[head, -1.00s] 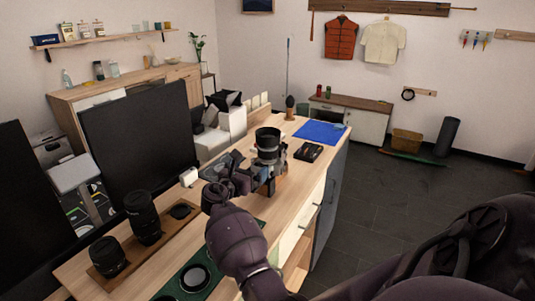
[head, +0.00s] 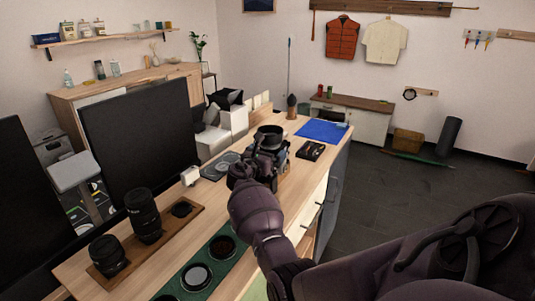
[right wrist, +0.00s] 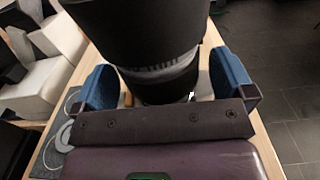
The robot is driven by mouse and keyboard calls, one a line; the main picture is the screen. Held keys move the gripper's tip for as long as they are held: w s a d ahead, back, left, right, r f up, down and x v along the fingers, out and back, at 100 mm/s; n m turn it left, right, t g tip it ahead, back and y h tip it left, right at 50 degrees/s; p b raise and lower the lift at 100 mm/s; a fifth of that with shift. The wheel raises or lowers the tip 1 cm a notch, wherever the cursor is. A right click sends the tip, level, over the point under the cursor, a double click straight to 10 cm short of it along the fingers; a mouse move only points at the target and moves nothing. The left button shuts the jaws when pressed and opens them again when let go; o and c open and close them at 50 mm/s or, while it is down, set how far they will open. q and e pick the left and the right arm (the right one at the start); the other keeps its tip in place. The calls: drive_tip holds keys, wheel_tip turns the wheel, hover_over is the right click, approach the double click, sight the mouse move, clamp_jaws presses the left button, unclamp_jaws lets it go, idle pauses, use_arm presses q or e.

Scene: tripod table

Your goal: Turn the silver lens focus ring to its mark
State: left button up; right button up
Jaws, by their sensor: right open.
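The dark, upright lens (head: 269,131) stands on the wooden table. Its upper part shows in the head view; my right gripper hides the rest. In the right wrist view the lens barrel (right wrist: 165,30) is large, with a grey-silver focus ring (right wrist: 168,70) around it. A small white mark (right wrist: 192,95) shows just below the ring. My right gripper (right wrist: 163,84) is open, one blue-padded finger on each side of the lens at about the ring's height. A gap shows on the left; contact on the right is unclear. My left gripper is not in view.
A black tray (head: 311,150) and a blue mat (head: 322,131) lie beyond the lens. Two black lenses stand in a wooden holder (head: 184,222) at the near left, beside a green mat (head: 226,262). A large dark monitor (head: 140,125) stands left.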

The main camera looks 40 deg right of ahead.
drive_tip(key=shift+c, duration=0.2)
drive_tip(key=c, duration=0.9)
drive_tip(key=shift+o, duration=0.2)
drive_tip(key=shift+w+f+m+g+b, duration=0.15)
drive_tip(key=shift+m+g+b, duration=0.25)
drive_tip(key=shift+g, duration=0.2)
drive_tip(key=shift+m+g, duration=0.3)
drive_tip(key=shift+g, duration=0.2)
drive_tip(key=o, duration=0.9)
drive_tip(key=shift+a, duration=0.1)
drive_tip(key=a, duration=0.3)
drive_tip(key=s+a, duration=0.1)
drive_tip(key=a, duration=0.6)
drive_tip(key=shift+s+a+p, duration=0.3)
drive_tip(key=shift+s+p, duration=0.05)
drive_tip(key=shift+p, duration=0.05)
